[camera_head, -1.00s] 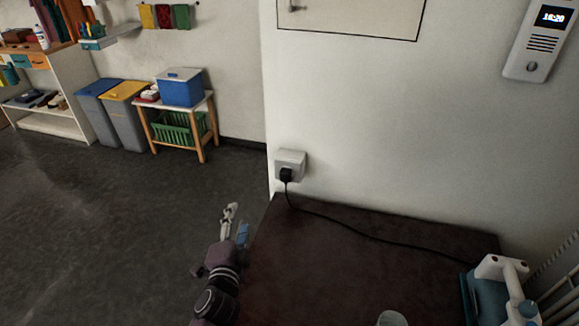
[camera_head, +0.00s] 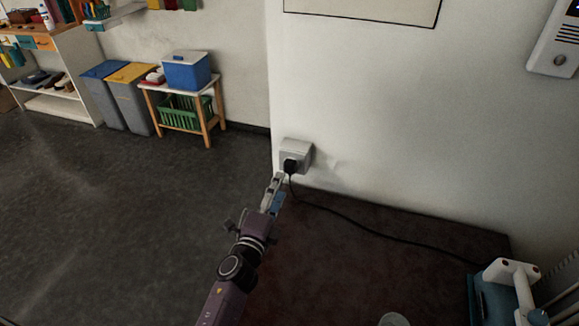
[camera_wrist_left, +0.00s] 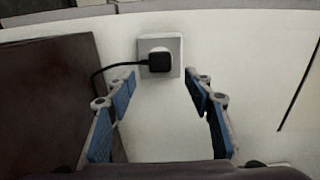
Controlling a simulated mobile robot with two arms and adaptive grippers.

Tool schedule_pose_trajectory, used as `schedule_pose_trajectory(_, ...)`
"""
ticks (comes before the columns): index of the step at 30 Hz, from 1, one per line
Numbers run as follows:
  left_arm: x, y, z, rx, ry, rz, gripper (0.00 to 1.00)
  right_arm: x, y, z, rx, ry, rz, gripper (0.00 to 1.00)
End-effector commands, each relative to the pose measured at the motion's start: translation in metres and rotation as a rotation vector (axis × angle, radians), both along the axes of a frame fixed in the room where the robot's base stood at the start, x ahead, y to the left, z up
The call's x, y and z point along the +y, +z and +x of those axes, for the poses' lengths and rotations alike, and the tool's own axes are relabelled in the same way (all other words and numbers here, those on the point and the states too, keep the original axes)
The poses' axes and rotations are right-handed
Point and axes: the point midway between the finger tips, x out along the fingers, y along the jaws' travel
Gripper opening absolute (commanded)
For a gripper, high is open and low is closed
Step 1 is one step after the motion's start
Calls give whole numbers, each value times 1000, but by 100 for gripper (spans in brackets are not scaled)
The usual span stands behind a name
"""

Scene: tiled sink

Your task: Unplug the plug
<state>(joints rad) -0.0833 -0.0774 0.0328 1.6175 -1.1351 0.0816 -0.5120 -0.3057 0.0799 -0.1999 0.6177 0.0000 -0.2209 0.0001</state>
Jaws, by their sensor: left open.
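The black plug (camera_head: 291,166) sits in a white wall socket (camera_head: 297,151) near the left end of the white wall. Its black cord (camera_head: 365,228) runs down and to the right over the dark brown tabletop (camera_head: 330,270). In the left wrist view the plug (camera_wrist_left: 159,62) shows in the socket (camera_wrist_left: 174,45), ahead of my fingers and between their lines. My left gripper (camera_head: 279,183) is open and empty, just short of the plug; its blue-padded fingers (camera_wrist_left: 160,80) stand wide apart. My right gripper is not in view.
A blue and white device (camera_head: 507,290) stands at the tabletop's right, and a pale round object (camera_head: 393,319) at the front edge. Bins (camera_head: 130,95) and a small wooden stand (camera_head: 185,100) are far left. The wall around the socket is clear.

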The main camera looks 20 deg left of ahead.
Motion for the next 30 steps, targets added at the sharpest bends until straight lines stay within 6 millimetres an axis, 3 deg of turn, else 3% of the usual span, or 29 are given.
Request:
schedule_pose_trajectory(15, -2, -1, 68, -1, -1, 0, 48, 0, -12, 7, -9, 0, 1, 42)
schedule_pose_trajectory(21, -2, -1, 80, 1, 1, 0, 48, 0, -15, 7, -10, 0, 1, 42)
schedule_pose_trajectory(30, -2, 0, 82, 1, 1, -1, 48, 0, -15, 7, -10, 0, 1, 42)
